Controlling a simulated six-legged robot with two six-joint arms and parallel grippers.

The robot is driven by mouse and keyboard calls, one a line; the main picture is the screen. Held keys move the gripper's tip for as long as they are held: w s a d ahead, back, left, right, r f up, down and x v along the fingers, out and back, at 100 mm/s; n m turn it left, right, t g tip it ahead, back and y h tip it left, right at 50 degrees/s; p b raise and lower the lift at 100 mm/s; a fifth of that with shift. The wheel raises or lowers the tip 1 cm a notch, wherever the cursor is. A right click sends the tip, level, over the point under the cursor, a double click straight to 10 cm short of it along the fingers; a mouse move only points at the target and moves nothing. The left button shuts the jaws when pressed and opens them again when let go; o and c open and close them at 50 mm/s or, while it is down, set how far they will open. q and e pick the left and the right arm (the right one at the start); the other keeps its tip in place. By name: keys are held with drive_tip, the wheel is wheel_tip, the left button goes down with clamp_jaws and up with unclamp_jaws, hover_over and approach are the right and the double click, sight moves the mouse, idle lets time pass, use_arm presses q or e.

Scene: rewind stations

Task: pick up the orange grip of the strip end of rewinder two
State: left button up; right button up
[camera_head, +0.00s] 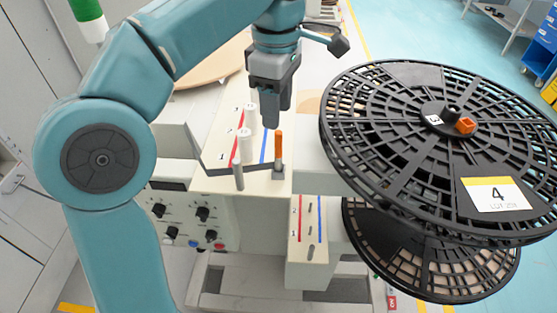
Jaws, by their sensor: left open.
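The orange grip (278,146) stands upright on a small grey holder near the front edge of the cream machine top. My left gripper (277,117) comes down from above with its fingers pointing down. It is open and empty, and its fingertips are just above the orange grip in the picture. I cannot tell the exact gap in depth. My right gripper is not in view.
A large black reel (395,150) with a label "4" fills the right, above another black reel (440,265). White rollers (245,145) stand left of the grip. A control panel (185,222) with knobs is at lower left. Open floor lies beyond at upper right.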

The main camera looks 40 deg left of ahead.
sight(278, 151)
use_arm(q)
wheel_tip(278, 151, down, 6)
drive_tip(key=shift+s+r+b, duration=0.15)
drive_tip(key=shift+r+b, duration=0.1)
drive_tip(key=shift+b, duration=0.05)
wheel_tip(278, 151, down, 4)
drive_tip(key=shift+d+f, duration=0.15)
drive_tip(key=shift+f, duration=0.5)
drive_tip(key=shift+c, duration=0.3)
clamp_jaws()
